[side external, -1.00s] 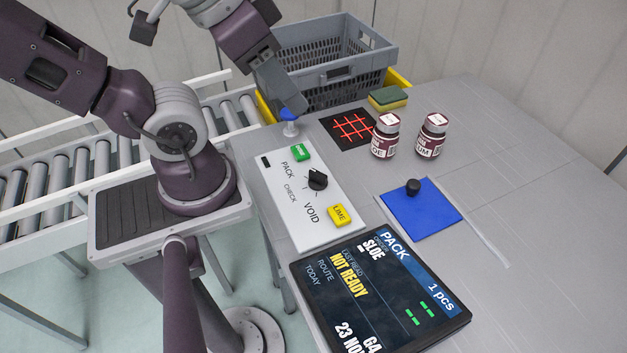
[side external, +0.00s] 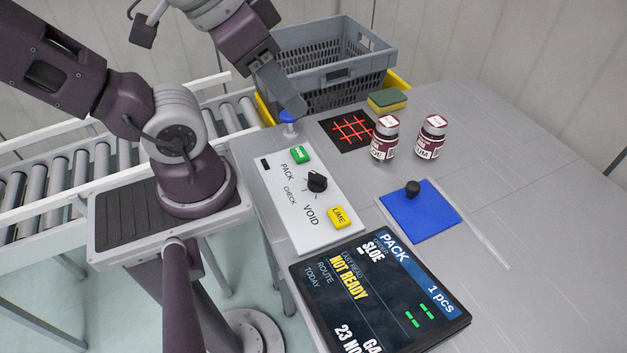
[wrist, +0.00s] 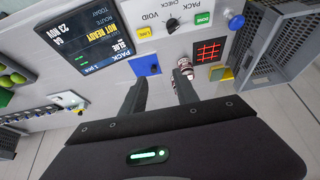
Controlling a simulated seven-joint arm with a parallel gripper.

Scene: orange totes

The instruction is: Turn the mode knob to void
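The mode knob (side external: 317,181) is a round black knob on a white panel (side external: 318,233) printed PACK, CHECK and VOID. I cannot tell which word its pointer faces. The knob also shows in the wrist view (wrist: 172,24), near the top, beyond my fingertips. My gripper (side external: 292,106) is up at the far end of the panel, well apart from the knob, partly covering a blue-topped white object (side external: 290,129). In the wrist view the two fingers (wrist: 158,78) stand apart with nothing held between them.
A green button (side external: 301,154) and a yellow button (side external: 340,215) flank the knob. A display (side external: 380,295) reading NOT READY lies in front. Two jars (side external: 385,137) (side external: 431,137), a blue pad with a black knob (side external: 432,222), a red-grid mat (side external: 335,119), a sponge (side external: 387,100) and a grey crate (side external: 370,70) stand around.

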